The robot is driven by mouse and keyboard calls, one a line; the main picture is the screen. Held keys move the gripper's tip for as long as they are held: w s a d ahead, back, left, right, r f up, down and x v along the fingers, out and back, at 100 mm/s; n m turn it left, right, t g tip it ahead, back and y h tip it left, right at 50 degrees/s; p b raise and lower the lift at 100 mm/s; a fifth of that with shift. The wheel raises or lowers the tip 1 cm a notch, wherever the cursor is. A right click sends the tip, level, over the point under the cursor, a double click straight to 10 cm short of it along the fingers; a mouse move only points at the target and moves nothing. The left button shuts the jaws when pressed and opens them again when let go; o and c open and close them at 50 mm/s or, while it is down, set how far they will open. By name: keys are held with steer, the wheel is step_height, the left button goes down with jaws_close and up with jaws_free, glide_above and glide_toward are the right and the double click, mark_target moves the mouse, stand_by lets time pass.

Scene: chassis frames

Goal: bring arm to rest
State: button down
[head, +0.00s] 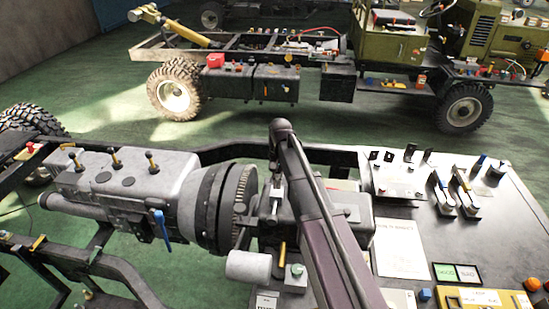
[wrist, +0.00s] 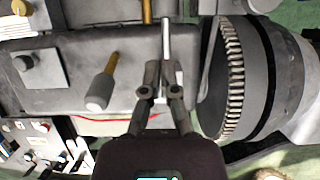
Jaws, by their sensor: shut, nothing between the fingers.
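My arm (head: 318,215) rises from the bottom of the head view, bends at a high elbow and stands over the near chassis. In the wrist view my gripper (wrist: 161,98) is shut and empty, its fingertips close together. A pale metal rod (wrist: 166,45) lies just beyond the tips; I cannot tell whether they touch it. The gripper is hard to make out in the head view, among the parts beside the toothed flywheel (head: 243,190).
The grey engine block (head: 120,178) lies left of my arm. A dark worktop (head: 475,235) with levers, a paper sheet (head: 401,248) and small coloured parts lies right. A white-capped lever (wrist: 103,82) stands near the gripper. A green truck chassis (head: 330,75) stands behind, across clear floor.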

steer(key=shift+s, duration=0.1)
steer(key=s+d+f+n+t+b, duration=0.2)
steer(key=s+d+f+t, duration=0.1)
steer(key=s+d, duration=0.9)
steer(key=s+t, duration=0.1)
steer(key=s, duration=0.2)
steer(key=shift+d+f+h, duration=0.2)
steer(key=shift+f+h, duration=0.2)
stand_by(0.6)
